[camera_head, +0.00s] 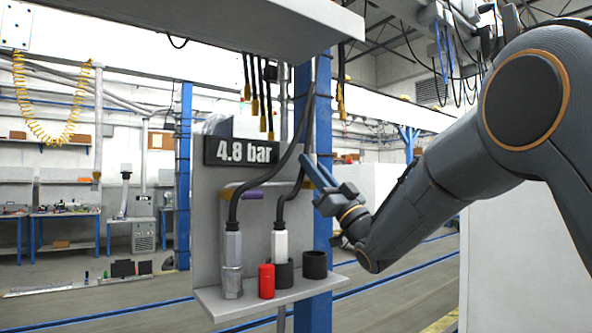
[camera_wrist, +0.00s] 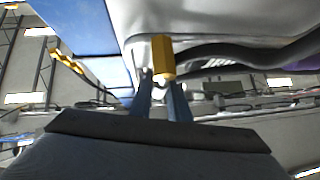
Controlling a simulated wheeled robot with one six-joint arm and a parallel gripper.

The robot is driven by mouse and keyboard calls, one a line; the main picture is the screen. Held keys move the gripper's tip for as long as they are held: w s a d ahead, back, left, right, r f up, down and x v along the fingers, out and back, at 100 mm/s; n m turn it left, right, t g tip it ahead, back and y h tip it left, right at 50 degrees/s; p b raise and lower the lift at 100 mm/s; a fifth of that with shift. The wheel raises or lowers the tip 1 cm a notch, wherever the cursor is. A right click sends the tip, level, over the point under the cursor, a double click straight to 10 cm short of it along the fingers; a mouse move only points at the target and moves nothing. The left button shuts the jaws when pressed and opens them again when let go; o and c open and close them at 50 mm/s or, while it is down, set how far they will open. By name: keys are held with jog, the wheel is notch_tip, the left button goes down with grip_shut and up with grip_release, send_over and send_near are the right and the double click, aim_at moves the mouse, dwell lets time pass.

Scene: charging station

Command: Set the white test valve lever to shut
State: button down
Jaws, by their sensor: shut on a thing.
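My gripper (camera_head: 312,168) has its blue fingers at the right edge of the grey panel (camera_head: 211,212), beside the right hose. In the wrist view the fingers (camera_wrist: 160,92) are close together, with a small white piece between their tips, which I take to be the white test valve lever (camera_wrist: 158,87). A yellow block (camera_wrist: 163,57) is just above the tips. In the head view the lever is hidden behind my gripper and the hose, so its angle cannot be told. A purple lever (camera_head: 252,195) lies by the yellow bar (camera_head: 230,190) further left.
A display (camera_head: 240,152) reads 4.8 bar. The shelf (camera_head: 245,307) holds a grey connector (camera_head: 232,262), a white connector (camera_head: 280,246), a red cylinder (camera_head: 266,281) and black cups (camera_head: 315,265). A blue post (camera_head: 322,225) stands behind my gripper. Hoses hang close by.

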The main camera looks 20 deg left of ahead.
dwell(0.4)
jog(key=c, duration=1.7)
grip_release()
jog(key=shift+o, duration=0.2)
jog(key=shift+f, duration=0.1)
jog(key=b+v, duration=0.2)
jog(key=v, duration=0.5)
jog(key=shift+d+f, duration=0.25)
jog(key=shift+f, duration=0.05)
jog(key=shift+s, duration=0.1)
